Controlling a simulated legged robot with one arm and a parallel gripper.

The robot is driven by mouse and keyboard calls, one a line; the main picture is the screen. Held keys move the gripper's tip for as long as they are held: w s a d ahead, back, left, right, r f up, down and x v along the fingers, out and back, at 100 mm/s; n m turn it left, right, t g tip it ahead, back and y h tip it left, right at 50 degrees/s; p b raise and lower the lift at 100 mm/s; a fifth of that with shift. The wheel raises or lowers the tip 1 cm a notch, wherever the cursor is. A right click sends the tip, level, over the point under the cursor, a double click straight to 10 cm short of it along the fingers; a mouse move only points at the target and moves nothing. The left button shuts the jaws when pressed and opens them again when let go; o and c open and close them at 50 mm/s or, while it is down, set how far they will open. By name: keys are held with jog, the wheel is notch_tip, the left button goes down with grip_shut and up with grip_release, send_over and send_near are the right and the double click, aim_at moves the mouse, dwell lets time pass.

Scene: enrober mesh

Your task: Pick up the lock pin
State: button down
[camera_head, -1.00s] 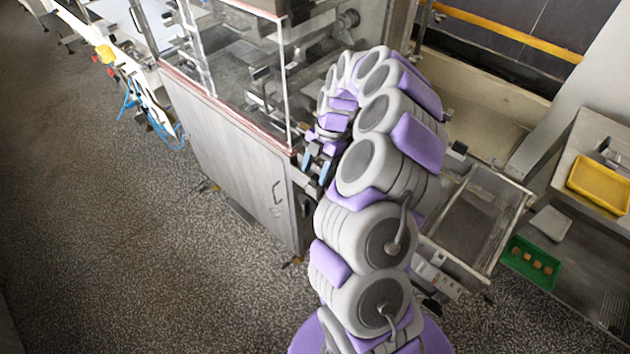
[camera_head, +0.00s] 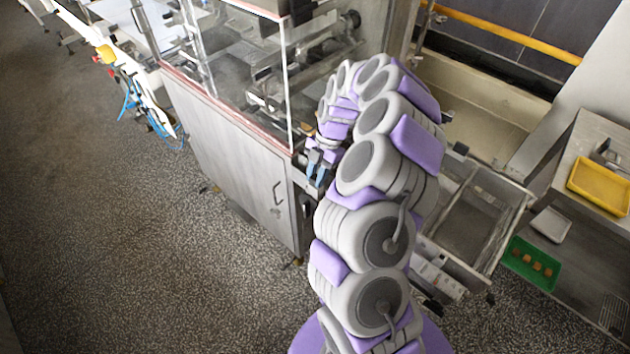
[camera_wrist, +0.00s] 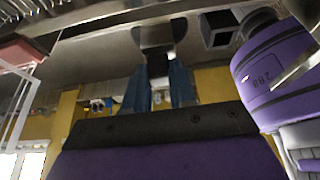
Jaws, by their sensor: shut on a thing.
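My gripper (camera_head: 317,170) is beside the right corner of the steel machine cabinet, at the end of my curled arm. In the wrist view its two blue fingers (camera_wrist: 159,84) are closed on a dark piece (camera_wrist: 157,62) between their tips. I take this to be the lock pin; its full shape is hidden by the fingers and shadow. It is too small to make out in the head view, where my arm covers part of that area.
The cabinet (camera_head: 235,175) with its clear guard (camera_head: 245,75) stands left of my gripper. A metal-framed tray (camera_head: 470,225) is to the right of my arm. A green tray (camera_head: 530,262) and a yellow tray (camera_head: 600,185) are at the right.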

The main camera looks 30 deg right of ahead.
jog(key=shift+d, duration=0.3)
jog(key=shift+r, duration=0.15)
notch_tip(320, 180, up, 15)
jog(key=p, duration=0.2)
jog(key=shift+p, duration=0.3)
dwell(1.0)
jog(key=s+d+f+p, duration=0.2)
jog(key=s+f+p, duration=0.1)
jog(key=s+f, duration=0.4)
notch_tip(320, 180, down, 2)
jog(key=shift+d+f, duration=0.15)
jog(key=shift+f, duration=0.05)
jog(key=shift+b, duration=0.5)
